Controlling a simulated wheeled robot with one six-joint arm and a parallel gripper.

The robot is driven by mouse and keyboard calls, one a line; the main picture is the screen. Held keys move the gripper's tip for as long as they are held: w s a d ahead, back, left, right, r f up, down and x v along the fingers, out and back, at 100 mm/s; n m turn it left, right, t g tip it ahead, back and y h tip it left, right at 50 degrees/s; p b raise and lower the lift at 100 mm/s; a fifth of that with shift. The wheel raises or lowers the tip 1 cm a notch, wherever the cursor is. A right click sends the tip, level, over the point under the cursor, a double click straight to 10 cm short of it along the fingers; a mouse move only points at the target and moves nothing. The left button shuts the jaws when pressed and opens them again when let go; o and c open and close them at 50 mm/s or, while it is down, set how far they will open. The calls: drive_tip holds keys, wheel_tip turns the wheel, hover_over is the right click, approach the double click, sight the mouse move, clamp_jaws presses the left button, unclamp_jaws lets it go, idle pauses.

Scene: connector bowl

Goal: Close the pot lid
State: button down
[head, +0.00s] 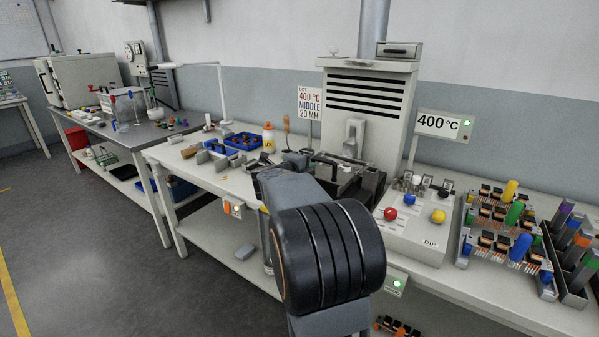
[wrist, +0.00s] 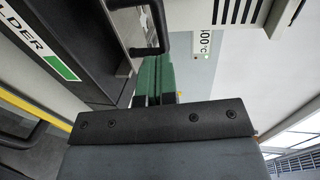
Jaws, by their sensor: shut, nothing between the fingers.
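The solder pot (head: 362,188) is a dark metal box on the bench, partly hidden behind my arm in the head view. In the wrist view its dark side (wrist: 58,42) carries a label ending in "LDER" with a green stripe. A black bar handle (wrist: 157,22) sticks out from it. I cannot tell how far the lid is open. My gripper (wrist: 156,60) is shut and empty, its green fingers close beside the handle; I cannot tell if they touch. My arm hides the gripper's fingertips in the head view.
A grey vented unit (head: 367,95) stands behind the pot, with a 400 °C display (head: 438,124) to its right. A control box (head: 415,228) with red and yellow knobs is right of the pot.

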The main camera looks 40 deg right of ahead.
sight(322, 161)
drive_tip(key=shift+x, duration=3.1)
drive_tip(key=shift+w, duration=0.1)
